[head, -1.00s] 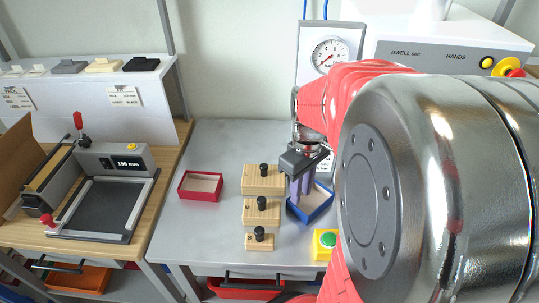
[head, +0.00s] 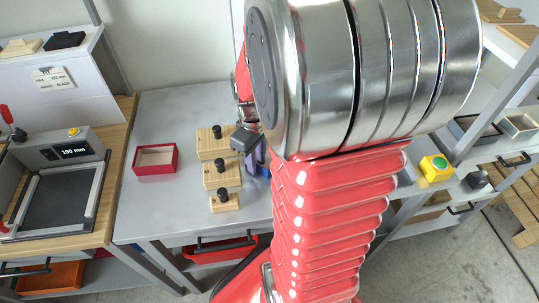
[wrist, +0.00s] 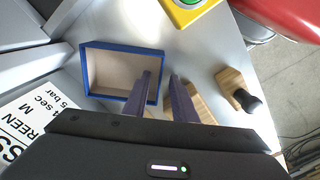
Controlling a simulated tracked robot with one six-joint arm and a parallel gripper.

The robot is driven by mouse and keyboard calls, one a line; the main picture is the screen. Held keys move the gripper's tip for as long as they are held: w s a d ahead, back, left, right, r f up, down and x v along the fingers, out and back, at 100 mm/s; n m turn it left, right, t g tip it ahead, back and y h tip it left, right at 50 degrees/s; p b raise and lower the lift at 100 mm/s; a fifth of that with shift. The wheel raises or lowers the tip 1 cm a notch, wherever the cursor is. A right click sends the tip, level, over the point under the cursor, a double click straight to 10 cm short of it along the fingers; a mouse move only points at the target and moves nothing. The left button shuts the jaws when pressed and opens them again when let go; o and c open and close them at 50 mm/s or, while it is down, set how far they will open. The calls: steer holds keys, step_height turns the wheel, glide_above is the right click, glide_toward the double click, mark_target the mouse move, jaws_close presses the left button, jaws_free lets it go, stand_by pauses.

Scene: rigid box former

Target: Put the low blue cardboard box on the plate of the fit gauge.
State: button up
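The low blue cardboard box (wrist: 122,47) is open-topped with a tan inside and lies on the grey table in the wrist view. The gripper also shows partly behind my arm in the head view (head: 253,155). The fit gauge (head: 75,145) stands at the left with a display reading 190 mm; its dark plate (head: 58,203) is bare.
A red box (head: 156,158) lies on the table left of several wooden blocks with black knobs (head: 221,172). A yellow box with a green button (head: 435,167) is at the right. A white printed card (wrist: 28,125) is near the blue box. The table's front left is clear.

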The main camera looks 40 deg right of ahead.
steer(key=shift+f, duration=0.85)
steer(key=shift+c, duration=0.4)
jaws_close()
